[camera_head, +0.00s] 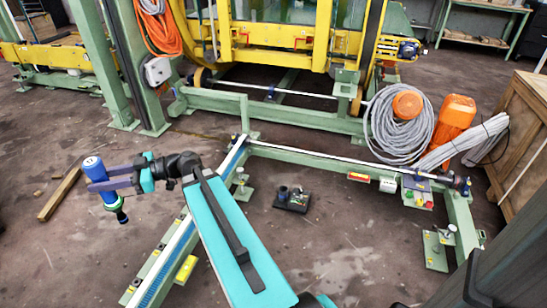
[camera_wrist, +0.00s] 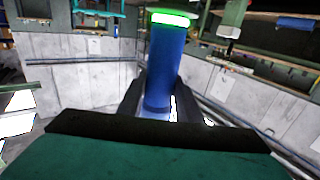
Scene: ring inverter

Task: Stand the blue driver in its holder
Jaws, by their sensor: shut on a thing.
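The blue driver (camera_head: 93,166) is at the left in the head view, a blue cylinder with a green part and a dark tip at its lower end. It tilts a little and hangs clear of the floor. My gripper (camera_head: 104,184) is shut on it from the right side. In the wrist view the driver (camera_wrist: 168,65) stands between the fingers (camera_wrist: 156,100), with a glowing green ring at its end. A small black block with an upright cup (camera_head: 292,199), seemingly the holder, sits on the floor right of my arm.
A green frame with a rail (camera_head: 330,160) runs behind and right of the black block. A wooden plank (camera_head: 60,194) lies left of the driver. Coiled grey cable (camera_head: 400,128) and an orange motor (camera_head: 452,125) are at the right. Bare floor surrounds the block.

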